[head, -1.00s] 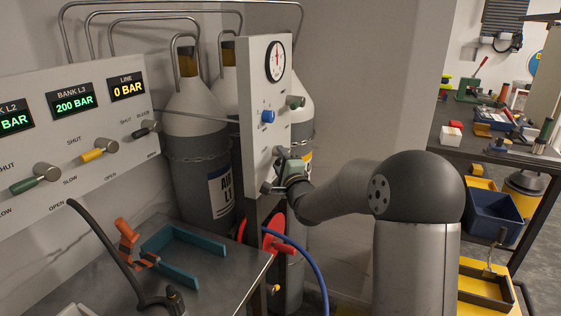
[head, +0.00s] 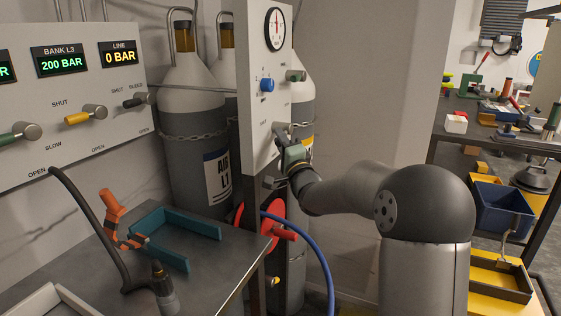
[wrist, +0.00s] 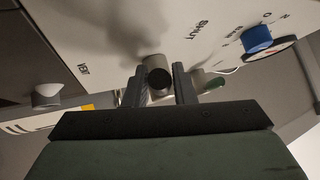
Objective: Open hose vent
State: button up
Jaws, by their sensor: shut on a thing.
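The narrow grey valve panel (head: 258,100) stands upright beside the gas bottles, with a round gauge at its top. My gripper (head: 284,138) is at its lower part, below the blue knob (head: 267,85). In the wrist view my gripper (wrist: 160,84) is shut on a grey round-ended vent handle (wrist: 158,76), one dark finger on each side. "SHUT" and "VENT" are printed on the panel face near it. The handle's angle is hard to tell in the head view, where my gripper covers most of it.
A green-ended valve handle (head: 297,76) sits above my gripper. A grey stub (wrist: 47,95) stands at the left in the wrist view. Below are a red reel (head: 279,232) and a blue hose (head: 318,255). The steel bench (head: 215,265) holds a teal bracket (head: 180,225).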

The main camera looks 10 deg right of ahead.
jog(key=shift+w+d+f+n+g+y+b, duration=0.55)
jog(key=shift+n+g+y+b, duration=1.15)
jog(key=shift+n+y, duration=2.15)
jog(key=shift+w+d+f+n+g+y+b, duration=0.65)
jog(key=shift+n+g+y+b, duration=1.2)
jog(key=shift+n, duration=3.15)
jog(key=shift+w+d+f+n+g+y+b, duration=0.3)
jog(key=shift+w+n+g+y+b, duration=1.15)
jog(key=shift+n+y, duration=2.75)
jog(key=shift+s+n+g+p, duration=0.4)
jog(key=shift+s+n+g, duration=0.2)
jog(key=shift+g, duration=0.1)
jog(key=o, duration=1)
jog(key=shift+f, duration=0.1)
jog(key=p+v, duration=0.1)
jog(key=v, duration=1.6)
jog(key=shift+s+d, duration=0.15)
jog(key=shift+d, duration=0.15)
